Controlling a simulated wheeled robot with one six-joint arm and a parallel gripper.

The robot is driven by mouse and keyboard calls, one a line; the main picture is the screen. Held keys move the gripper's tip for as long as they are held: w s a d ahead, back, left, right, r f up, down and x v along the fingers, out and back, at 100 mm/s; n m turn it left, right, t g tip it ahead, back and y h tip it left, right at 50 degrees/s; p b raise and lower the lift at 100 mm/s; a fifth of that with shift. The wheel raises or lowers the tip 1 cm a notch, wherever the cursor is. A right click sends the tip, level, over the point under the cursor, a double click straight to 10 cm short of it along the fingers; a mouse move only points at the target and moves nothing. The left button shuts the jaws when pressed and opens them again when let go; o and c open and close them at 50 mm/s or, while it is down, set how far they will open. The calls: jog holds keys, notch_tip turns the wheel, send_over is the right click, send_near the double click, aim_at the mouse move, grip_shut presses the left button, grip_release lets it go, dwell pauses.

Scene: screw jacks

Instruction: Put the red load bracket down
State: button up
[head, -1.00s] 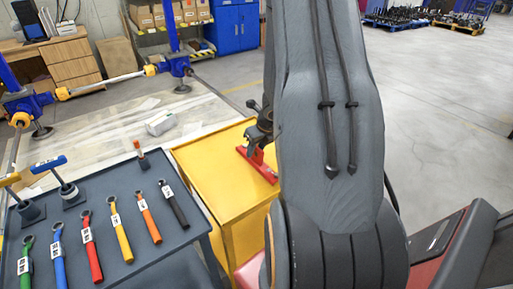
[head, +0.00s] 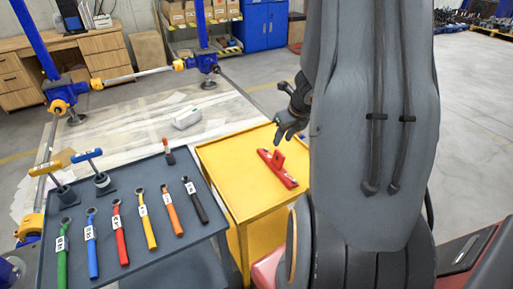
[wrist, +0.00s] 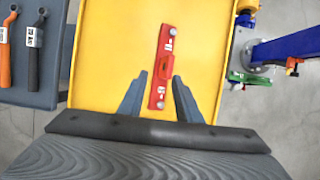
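The red load bracket (head: 278,167) lies on the yellow cart top (head: 225,165), near its right side in the head view. In the wrist view the bracket (wrist: 162,66) lies lengthwise on the yellow surface, with white labels and a raised middle part. My gripper (head: 281,136) is above and behind the bracket in the head view, apart from it. In the wrist view its two fingers (wrist: 158,88) are spread, with the near part of the bracket showing between them. The gripper is open and holds nothing.
A dark cart (head: 135,215) to the left carries several coloured wrenches and small jacks. A blue and yellow frame (head: 130,77) stands behind it. In the wrist view a blue post (wrist: 290,45) with a metal base stands right of the yellow cart. The yellow top is otherwise clear.

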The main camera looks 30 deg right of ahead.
jog(key=s+a+r+n+g+y, duration=0.1)
jog(key=a+r+n, duration=0.2)
jog(key=a+n, duration=0.5)
jog(key=a+r+n+y, duration=0.1)
jog(key=a+r+n, duration=0.1)
jog(key=a+n, duration=0.65)
jog(key=s+a+r+n+g+h, duration=0.1)
jog(key=s+a+n, duration=0.4)
jog(key=n, duration=0.5)
jog(key=s+a+r+n+g, duration=0.1)
jog(key=s+a+r+n, duration=0.2)
jog(key=a+n, duration=0.3)
jog(key=shift+s+a+n+h, duration=0.3)
jog(key=shift+s+n, duration=0.55)
jog(key=shift+n, duration=1.1)
jog(key=shift+d, duration=0.1)
